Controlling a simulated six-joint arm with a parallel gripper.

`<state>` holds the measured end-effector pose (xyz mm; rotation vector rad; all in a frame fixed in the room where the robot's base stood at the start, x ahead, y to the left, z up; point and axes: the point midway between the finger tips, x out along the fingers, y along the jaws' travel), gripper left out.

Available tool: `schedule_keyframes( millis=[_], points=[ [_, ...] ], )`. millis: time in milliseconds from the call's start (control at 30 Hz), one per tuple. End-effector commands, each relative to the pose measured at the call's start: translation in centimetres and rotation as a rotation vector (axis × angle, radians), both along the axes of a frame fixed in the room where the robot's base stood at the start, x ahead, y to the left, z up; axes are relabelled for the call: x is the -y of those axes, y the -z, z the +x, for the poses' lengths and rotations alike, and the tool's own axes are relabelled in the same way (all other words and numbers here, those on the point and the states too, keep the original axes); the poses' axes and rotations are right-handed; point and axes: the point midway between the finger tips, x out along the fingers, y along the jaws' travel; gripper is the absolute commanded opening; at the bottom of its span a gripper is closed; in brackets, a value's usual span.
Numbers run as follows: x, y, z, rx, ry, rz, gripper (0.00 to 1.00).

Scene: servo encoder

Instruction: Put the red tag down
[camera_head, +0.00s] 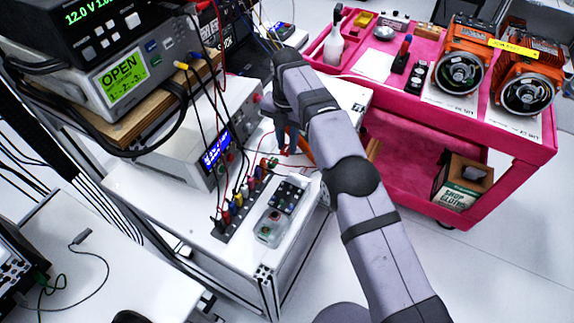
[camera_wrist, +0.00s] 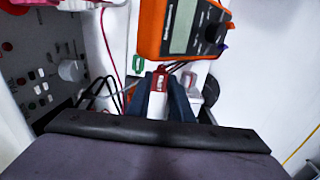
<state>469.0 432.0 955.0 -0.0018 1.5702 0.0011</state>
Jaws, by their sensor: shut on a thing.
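The red tag (camera_wrist: 160,77) is between the fingertips of my gripper (camera_wrist: 161,88) in the wrist view. My gripper is shut on it, and the fingers hide part of it. In the head view my gripper (camera_head: 287,147) points down over the white bench (camera_head: 150,195), right of the power supply. The tag is too small and covered to make out clearly there. Whether the tag touches the surface below cannot be told.
An orange multimeter (camera_wrist: 180,30) lies just beyond my fingertips, with a green tag (camera_wrist: 139,63) close to the left. Black and red leads run nearby. A row of coloured plugs (camera_head: 240,195) and a clear box (camera_head: 271,228) stand towards the bench front.

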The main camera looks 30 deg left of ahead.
Motion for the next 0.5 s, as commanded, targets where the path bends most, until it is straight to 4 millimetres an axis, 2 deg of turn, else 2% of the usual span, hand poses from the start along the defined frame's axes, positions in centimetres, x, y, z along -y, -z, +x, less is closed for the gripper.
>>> schedule_keyframes(
  millis=[233, 500],
  points=[
    [0.1, 3.7, -0.1, -0.002, 0.001, -0.002, 0.0],
    [0.0, 4.8, 0.0, 0.0, 0.002, 0.0, 0.0]
  ],
)
